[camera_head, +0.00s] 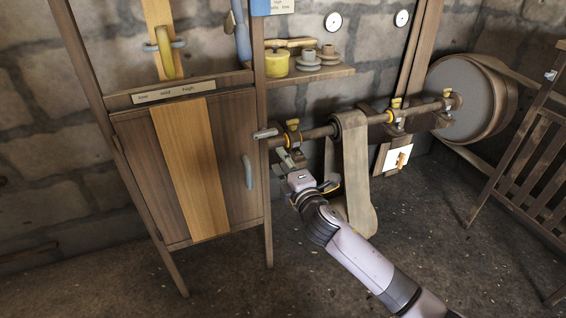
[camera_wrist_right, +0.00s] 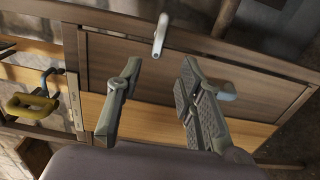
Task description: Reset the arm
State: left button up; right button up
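My right arm comes in from the lower right in the head view. Its gripper (camera_head: 288,160) is in front of the drive shaft (camera_head: 320,131), beside the right edge of the wooden cabinet (camera_head: 135,135). In the right wrist view the gripper (camera_wrist_right: 161,68) has its two grey fingers spread apart with nothing between them. The cabinet panel (camera_wrist_right: 115,60) lies beyond the fingers there. I cannot tell whether the gripper touches the shaft. My left gripper is in neither view.
A wide belt (camera_head: 356,170) hangs from the shaft near my right arm. A large wheel (camera_head: 464,98) stands at right, beside a wooden railing (camera_head: 525,160). A shelf (camera_head: 318,73) holds a yellow pot (camera_head: 278,63) and cups. The floor in front is open.

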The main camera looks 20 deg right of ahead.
dwell(0.3)
